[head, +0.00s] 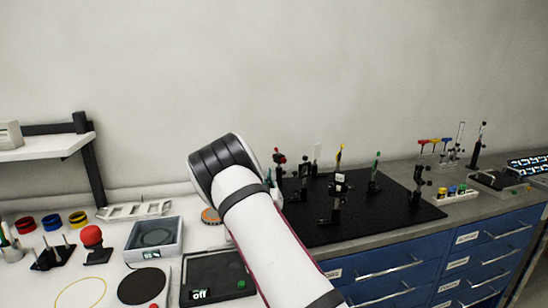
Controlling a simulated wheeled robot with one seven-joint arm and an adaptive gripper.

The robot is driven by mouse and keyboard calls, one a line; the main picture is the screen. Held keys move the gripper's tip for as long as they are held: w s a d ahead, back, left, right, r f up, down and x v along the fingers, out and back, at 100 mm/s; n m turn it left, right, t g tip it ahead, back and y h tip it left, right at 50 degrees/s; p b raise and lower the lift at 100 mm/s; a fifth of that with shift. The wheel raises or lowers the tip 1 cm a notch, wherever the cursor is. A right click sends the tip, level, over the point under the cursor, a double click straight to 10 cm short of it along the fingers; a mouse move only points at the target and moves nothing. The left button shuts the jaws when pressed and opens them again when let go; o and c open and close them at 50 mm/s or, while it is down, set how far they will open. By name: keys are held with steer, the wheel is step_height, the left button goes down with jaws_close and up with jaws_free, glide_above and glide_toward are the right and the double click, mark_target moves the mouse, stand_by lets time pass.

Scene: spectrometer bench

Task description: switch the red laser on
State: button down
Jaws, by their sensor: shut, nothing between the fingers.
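A small red-tipped post-mounted device (279,158), possibly the red laser, stands at the left rear of the black optical board (405,208). Similar yellow-tipped (340,155) and green-tipped (376,165) devices stand to its right. A small pale box with coloured buttons or caps (447,196) sits at the board's right edge; I cannot tell their labels. No lit beam shows. My arm rises from the lower middle and bends at a black joint left of the board. My gripper is not seen; my arm may hide it, along with the board's left edge.
On the white left bench, a dark panel reading "off" (198,295) with a green button lies beside my arm. A scale-like box (153,240), a red knob (92,236) and coloured rings (52,222) stand further left. A shelf (50,147) is above. Blue drawers (480,262) front the right bench.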

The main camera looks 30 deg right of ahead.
mark_target(277, 152)
steer(key=x, duration=1.1)
steer(key=shift+w+d+r, duration=0.1)
steer(key=shift+w+d, duration=0.05)
steer(key=shift+w, duration=0.15)
steer(key=shift+r, duration=0.15)
